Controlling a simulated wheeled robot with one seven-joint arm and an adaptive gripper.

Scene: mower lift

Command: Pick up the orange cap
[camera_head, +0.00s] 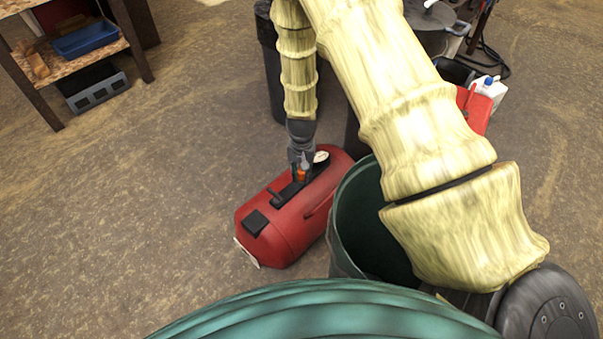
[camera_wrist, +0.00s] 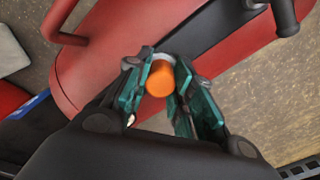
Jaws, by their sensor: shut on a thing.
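The orange cap (camera_wrist: 161,79) is between the fingertips of my gripper (camera_wrist: 160,75) in the wrist view. The fingers press on it from both sides. In the head view my gripper (camera_head: 302,166) reaches down to the top of a red tank (camera_head: 284,222) lying on the floor, and a small bit of orange (camera_head: 302,175) shows at its tip. In the wrist view the red tank (camera_wrist: 120,50) is right behind the cap. I cannot tell whether the cap touches the tank.
A green bin (camera_head: 345,235) stands right beside the tank. A dark bin (camera_head: 278,80) is behind it. A red canister (camera_head: 474,108) and a white jug (camera_head: 489,92) are at the right. A shelf with a blue tray (camera_head: 86,40) is at the upper left. The floor on the left is clear.

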